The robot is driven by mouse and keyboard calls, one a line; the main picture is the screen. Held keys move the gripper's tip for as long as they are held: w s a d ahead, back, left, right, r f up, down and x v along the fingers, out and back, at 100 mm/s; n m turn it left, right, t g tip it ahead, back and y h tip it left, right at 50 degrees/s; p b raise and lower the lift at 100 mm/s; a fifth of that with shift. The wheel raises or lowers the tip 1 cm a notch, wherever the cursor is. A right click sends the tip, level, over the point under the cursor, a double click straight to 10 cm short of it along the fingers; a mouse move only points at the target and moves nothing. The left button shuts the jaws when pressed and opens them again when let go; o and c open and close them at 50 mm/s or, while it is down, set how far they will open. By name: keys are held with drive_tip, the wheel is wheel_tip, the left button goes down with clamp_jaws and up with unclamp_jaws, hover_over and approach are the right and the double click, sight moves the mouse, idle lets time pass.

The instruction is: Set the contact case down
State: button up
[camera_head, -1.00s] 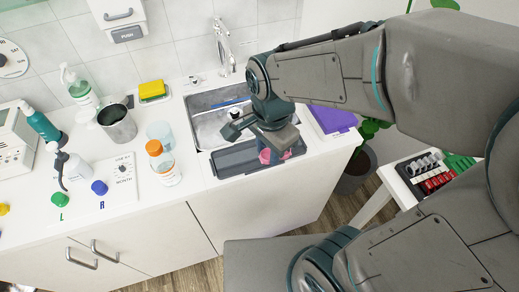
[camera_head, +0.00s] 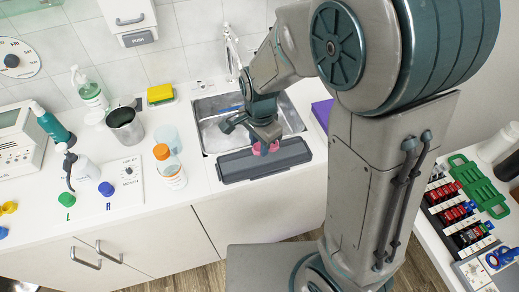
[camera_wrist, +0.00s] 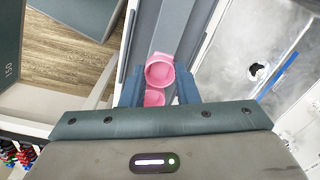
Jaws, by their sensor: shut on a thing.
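The contact case (camera_head: 265,149) is pink; in the wrist view its round wells (camera_wrist: 160,71) show, one nearer the palm and partly hidden. My gripper (camera_head: 262,143) is shut on the case, with a blue finger on each side of it in the wrist view (camera_wrist: 158,90). The gripper points down over the long dark grey tray (camera_head: 238,168) at the front edge of the sink. The case is over the tray's back part. I cannot tell whether it touches the tray.
The steel sink (camera_head: 212,108) lies behind the tray. An orange-capped bottle (camera_head: 170,168) and a clear cup (camera_head: 168,138) stand left of it. A purple thing (camera_head: 322,112) lies to the right. The tray's left part looks bare.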

sight(259, 148)
drive_tip(key=shift+w+f, duration=0.25)
drive_tip(key=shift+f, duration=1.9)
drive_tip(key=shift+a, duration=0.1)
drive_tip(key=shift+f, duration=0.2)
drive_tip(key=o, duration=0.9)
drive_tip(key=shift+r, duration=0.1)
drive_tip(key=shift+o, duration=0.2)
